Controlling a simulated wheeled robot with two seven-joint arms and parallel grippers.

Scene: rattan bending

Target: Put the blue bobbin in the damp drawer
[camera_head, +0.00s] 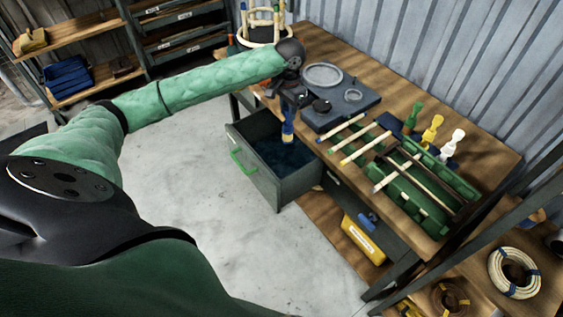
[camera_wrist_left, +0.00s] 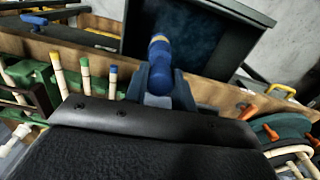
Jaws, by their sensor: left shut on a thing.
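The blue bobbin (camera_head: 287,132) is in my left gripper (camera_head: 289,108), hanging over the open drawer. It also shows in the left wrist view (camera_wrist_left: 160,68), a blue shape with a yellowish band at its far end, between the fingers of my left gripper (camera_wrist_left: 160,88). The drawer (camera_head: 268,185) is pulled out of the workbench, dark grey with a green handle and a dark blue inside. In the left wrist view the drawer (camera_wrist_left: 245,12) lies beyond the bobbin. The gripper's fingers are partly hidden in the head view. My right gripper is not in view.
The workbench (camera_head: 470,130) carries a grey plate with round discs (camera_head: 322,75), several rods (camera_head: 352,137), a green tray (camera_head: 425,205), and green, yellow and white bobbins (camera_head: 432,128). A yellow bin (camera_head: 362,240) sits below. The floor (camera_head: 200,180) left of the drawer is clear.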

